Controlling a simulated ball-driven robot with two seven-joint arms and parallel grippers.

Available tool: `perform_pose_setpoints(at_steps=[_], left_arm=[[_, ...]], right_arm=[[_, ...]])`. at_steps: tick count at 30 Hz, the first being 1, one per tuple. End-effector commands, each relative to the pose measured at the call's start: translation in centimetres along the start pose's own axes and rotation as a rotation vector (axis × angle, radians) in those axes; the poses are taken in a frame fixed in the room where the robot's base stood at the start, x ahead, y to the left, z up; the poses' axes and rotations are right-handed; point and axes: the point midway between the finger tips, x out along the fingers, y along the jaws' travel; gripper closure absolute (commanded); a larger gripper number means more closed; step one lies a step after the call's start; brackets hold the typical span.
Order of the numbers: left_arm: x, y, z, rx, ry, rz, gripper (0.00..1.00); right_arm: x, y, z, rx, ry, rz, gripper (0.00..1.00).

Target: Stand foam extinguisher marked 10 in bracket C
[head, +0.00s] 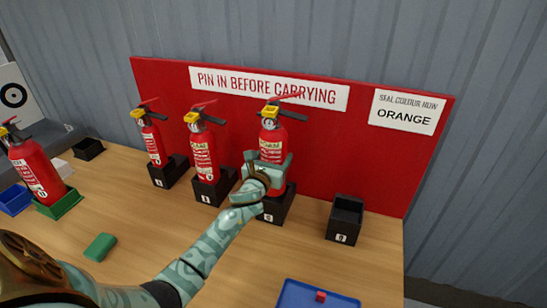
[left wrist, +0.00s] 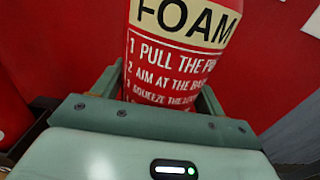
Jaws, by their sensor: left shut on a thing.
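My left gripper (head: 268,168) is shut around the body of a red extinguisher (head: 272,138) with a yellow collar and black-and-red handle. In the left wrist view the label on this extinguisher (left wrist: 180,50) reads FOAM, with the fingers on both sides. Its number is not legible. It is upright at the third black bracket (head: 276,208) from the left; the gripper and bracket wall hide its base, so I cannot tell whether it is seated. The bracket's letter is too small to read surely. My right gripper is not in view.
Extinguishers stand in the first bracket (head: 163,178) and second bracket (head: 208,193). The rightmost bracket (head: 344,222) is empty. Another extinguisher (head: 36,170) stands in a green holder (head: 68,205) at left. A green block (head: 100,247) and a blue tray (head: 300,296) are nearer. A red board (head: 390,165) stands behind.

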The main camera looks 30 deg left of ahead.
Motion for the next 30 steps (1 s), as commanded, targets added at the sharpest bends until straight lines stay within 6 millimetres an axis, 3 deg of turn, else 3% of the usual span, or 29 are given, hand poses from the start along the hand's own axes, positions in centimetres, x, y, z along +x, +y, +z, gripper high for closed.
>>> perform_pose_setpoints(at_steps=[1, 13, 30], left_arm=[[0.1, 0.0, 0.8, 0.001, -0.013, -0.002, 0.73], [0.1, 0.0, 0.7, -0.001, -0.012, -0.001, 0.73], [0.1, 0.0, -0.7, -0.001, -0.012, -0.001, 0.73]], right_arm=[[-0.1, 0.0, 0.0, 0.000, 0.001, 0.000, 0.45], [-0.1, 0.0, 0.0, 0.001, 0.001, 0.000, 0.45], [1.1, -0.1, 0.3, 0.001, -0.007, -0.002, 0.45]])
